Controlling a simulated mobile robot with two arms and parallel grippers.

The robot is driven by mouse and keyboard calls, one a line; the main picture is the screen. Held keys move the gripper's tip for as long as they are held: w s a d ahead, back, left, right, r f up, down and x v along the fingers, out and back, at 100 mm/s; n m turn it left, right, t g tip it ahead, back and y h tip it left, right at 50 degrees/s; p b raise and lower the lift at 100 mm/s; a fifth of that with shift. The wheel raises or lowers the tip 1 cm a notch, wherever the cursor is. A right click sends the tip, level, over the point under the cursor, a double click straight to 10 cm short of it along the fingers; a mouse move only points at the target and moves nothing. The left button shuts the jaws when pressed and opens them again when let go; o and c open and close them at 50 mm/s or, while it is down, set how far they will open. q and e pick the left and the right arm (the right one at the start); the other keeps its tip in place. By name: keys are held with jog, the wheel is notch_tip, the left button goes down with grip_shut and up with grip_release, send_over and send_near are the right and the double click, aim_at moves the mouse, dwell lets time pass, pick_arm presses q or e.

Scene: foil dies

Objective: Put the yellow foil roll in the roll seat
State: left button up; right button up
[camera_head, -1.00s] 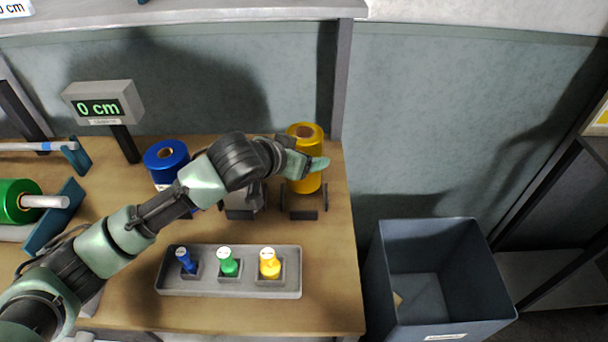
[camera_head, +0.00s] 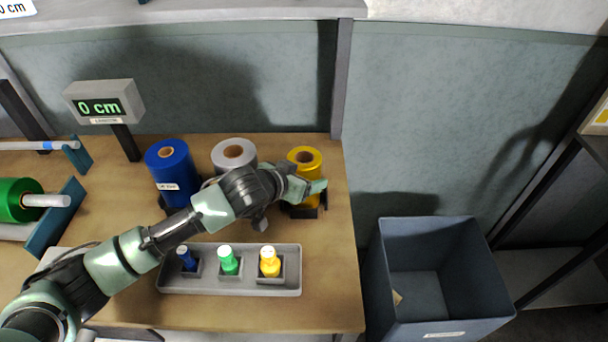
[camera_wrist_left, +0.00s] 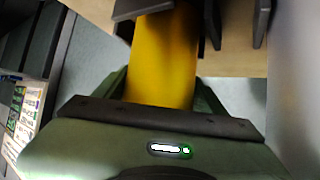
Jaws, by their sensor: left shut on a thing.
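The yellow foil roll (camera_head: 306,162) is upright at the right end of the wooden table. My left gripper (camera_head: 305,186) is shut on it from the front left, and its fingers cover part of the roll. The roll's lower end is down at a dark seat (camera_head: 325,200) with upright plates. I cannot tell whether the roll rests on the bottom of it. In the left wrist view the yellow roll (camera_wrist_left: 162,60) lies between the fingers, with dark plates (camera_wrist_left: 262,22) at its far end. My right gripper is not in view.
A silver roll (camera_head: 234,151) and a blue roll (camera_head: 170,165) stand to the left. A grey tray (camera_head: 225,289) with small bottles lies in front. A green roll (camera_head: 14,202) is on a rod at far left. A grey bin (camera_head: 450,310) stands right of the table.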

pick_arm(q)
jog(key=o, duration=1.9)
jog(key=shift+r, duration=0.1)
jog(key=shift+r, duration=0.15)
jog(key=v, duration=1.2)
jog(key=shift+b, duration=0.35)
